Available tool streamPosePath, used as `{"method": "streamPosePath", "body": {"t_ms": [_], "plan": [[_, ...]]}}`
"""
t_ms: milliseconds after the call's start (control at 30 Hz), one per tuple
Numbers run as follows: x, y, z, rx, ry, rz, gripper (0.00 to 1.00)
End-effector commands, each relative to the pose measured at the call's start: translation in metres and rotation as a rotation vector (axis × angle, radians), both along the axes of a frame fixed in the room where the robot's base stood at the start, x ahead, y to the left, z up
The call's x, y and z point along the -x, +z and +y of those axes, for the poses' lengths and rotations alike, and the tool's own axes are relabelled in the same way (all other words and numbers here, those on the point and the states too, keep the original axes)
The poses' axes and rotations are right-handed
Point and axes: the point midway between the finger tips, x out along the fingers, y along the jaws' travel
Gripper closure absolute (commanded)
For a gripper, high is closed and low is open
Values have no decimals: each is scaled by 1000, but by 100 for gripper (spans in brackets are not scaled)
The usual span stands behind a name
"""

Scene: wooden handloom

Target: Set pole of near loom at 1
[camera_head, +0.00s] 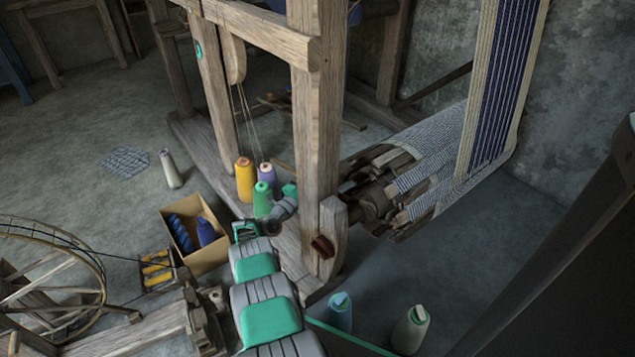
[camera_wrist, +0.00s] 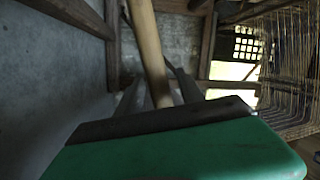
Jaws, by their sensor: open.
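The near loom is a weathered wooden frame with a thick upright post (camera_head: 318,120). A short wooden pole with a rounded lower end (camera_head: 233,55) hangs beside its left post, with cords running down from it. My gripper (camera_wrist: 160,92) is open in the wrist view. A pale wooden pole (camera_wrist: 147,40) rises behind and between its grey fingers; I cannot tell whether they touch it or whether it is the hanging one. In the head view my arm reaches low to the post's left side, and my fingertips cannot be made out. No mark reading 1 is legible.
Yellow (camera_head: 245,180) and green (camera_head: 262,200) thread cones stand close to my arm. A cardboard box (camera_head: 207,262) and a spinning wheel (camera_head: 50,275) lie left. Two more cones, one blue (camera_head: 338,312) and one pale (camera_head: 410,330), stand at the front. Floor at far left is mostly clear.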

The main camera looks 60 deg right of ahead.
Motion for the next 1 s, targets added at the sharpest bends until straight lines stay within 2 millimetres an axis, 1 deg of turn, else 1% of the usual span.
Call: {"method": "streamPosePath", "body": {"t_ms": [33,133,367,467,933,1000], "plan": [[2,-3,-7,1,-3,-2,55],[3,0,-14,0,0,-1,55],[3,2,-16,-1,1,1,55],[3,2,-16,-1,1,1,62],[3,2,-16,-1,1,1,100],[3,2,-16,-1,1,1,100]]}}
